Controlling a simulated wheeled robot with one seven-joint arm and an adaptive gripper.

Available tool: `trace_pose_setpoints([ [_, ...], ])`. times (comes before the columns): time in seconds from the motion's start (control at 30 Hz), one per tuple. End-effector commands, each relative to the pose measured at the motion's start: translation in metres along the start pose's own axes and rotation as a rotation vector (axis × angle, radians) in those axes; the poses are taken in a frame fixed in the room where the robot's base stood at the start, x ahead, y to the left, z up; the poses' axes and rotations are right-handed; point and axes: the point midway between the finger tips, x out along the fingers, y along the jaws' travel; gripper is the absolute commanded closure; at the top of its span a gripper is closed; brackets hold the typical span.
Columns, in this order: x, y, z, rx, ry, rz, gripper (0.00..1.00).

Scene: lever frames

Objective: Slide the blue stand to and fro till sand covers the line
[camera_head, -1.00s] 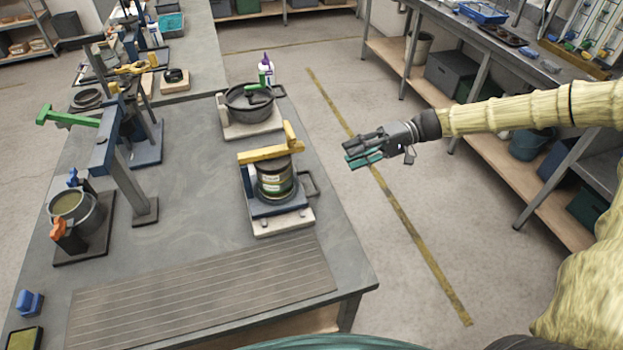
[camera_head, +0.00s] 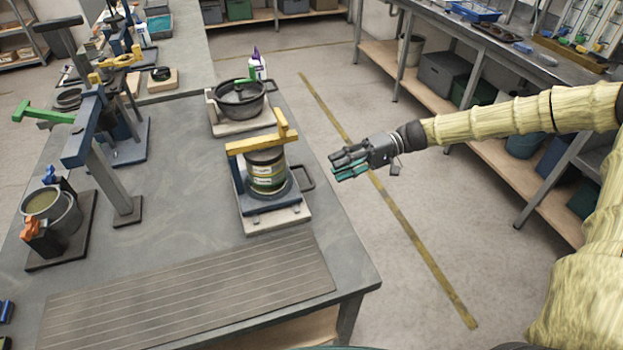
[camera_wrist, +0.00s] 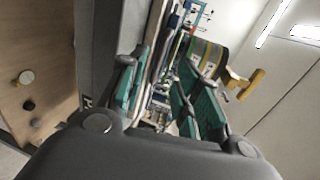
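The blue stand (camera_head: 264,205) sits on a pale base (camera_head: 275,221) near the right edge of the table. It carries a round banded container (camera_head: 266,172), with a yellow lever (camera_head: 262,140) across its top. A dark loop handle (camera_head: 303,178) sticks out at the stand's right. The container (camera_wrist: 208,55) and yellow lever (camera_wrist: 245,84) also show in the wrist view. My gripper (camera_head: 336,167) is right of the handle, apart from it, beyond the table edge. Its teal fingers are spread and empty, as the wrist view (camera_wrist: 165,95) shows. I cannot make out sand or the line.
A grey pot (camera_head: 241,98) stands behind the stand. A grooved mat (camera_head: 190,300) lies in front. A green-handled lever frame (camera_head: 105,150) and a bucket (camera_head: 48,212) are at the left. The floor (camera_head: 440,225) right of the table is clear up to the shelving.

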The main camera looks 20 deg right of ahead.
Motion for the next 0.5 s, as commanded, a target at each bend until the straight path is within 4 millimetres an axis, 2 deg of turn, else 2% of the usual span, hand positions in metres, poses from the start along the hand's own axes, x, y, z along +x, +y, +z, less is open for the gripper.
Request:
trace_pose_setpoints([
  [0.3,0.052,-0.001,0.001,0.002,-0.003,0.001,0.67],
  [0.5,0.077,-0.001,0.001,0.001,-0.003,0.001,0.67],
])
